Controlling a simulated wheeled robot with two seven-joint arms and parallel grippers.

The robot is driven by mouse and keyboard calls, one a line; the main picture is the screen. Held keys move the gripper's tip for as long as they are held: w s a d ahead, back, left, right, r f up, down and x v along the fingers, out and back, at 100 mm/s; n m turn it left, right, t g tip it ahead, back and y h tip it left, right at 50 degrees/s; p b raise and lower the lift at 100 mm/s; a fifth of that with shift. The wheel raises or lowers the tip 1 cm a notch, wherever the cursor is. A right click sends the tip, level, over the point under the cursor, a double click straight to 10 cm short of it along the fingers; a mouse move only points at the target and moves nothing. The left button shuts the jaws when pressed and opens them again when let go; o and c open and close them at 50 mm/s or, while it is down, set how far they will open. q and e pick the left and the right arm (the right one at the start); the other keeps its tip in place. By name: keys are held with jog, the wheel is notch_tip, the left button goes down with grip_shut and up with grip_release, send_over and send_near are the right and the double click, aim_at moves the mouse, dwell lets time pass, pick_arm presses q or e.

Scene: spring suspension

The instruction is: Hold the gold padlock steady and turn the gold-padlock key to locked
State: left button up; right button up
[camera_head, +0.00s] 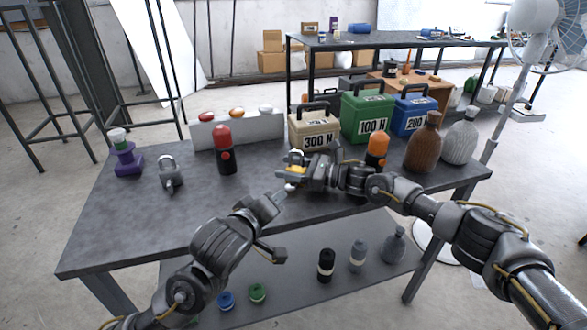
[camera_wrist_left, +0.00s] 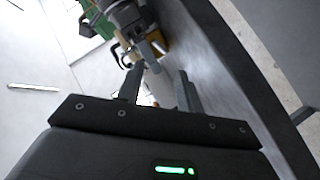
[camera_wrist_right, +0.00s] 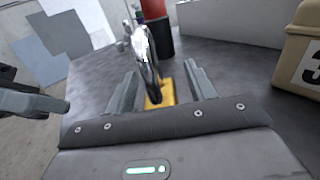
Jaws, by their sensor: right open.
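The gold padlock (camera_head: 296,156) stands on the table with its silver shackle up. In the right wrist view its gold body (camera_wrist_right: 166,94) and shackle (camera_wrist_right: 148,50) lie between the spread fingers of my right gripper (camera_wrist_right: 160,88), which is open around it. My left gripper (camera_head: 273,228) is open and empty, in front of the padlock and to its left, apart from it. In the left wrist view, the fingers of this gripper (camera_wrist_left: 158,90) are spread towards the padlock (camera_wrist_left: 162,43). I cannot make out the key clearly or tell its turn.
A grey padlock (camera_head: 170,175) and a purple object (camera_head: 124,158) stand at the left. A red-topped cylinder (camera_head: 225,150) stands behind. The beige 300 N case (camera_head: 314,130), an orange-topped cylinder (camera_head: 376,150) and a brown bottle (camera_head: 423,143) stand near my right arm. The front-left tabletop is clear.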

pick_arm(q)
jog(key=shift+o, duration=0.4)
pick_arm(e)
grip_shut()
pick_arm(q)
jog(key=w+d+r+m+h, duration=0.45)
jog(key=d+r+m, duration=0.35)
jog(key=m, duration=0.8)
jog(key=m+g+y, duration=0.5)
jog(key=m+g, duration=0.5)
jog(key=m, duration=1.8)
send_near(290, 187)
jog(key=x, duration=0.8)
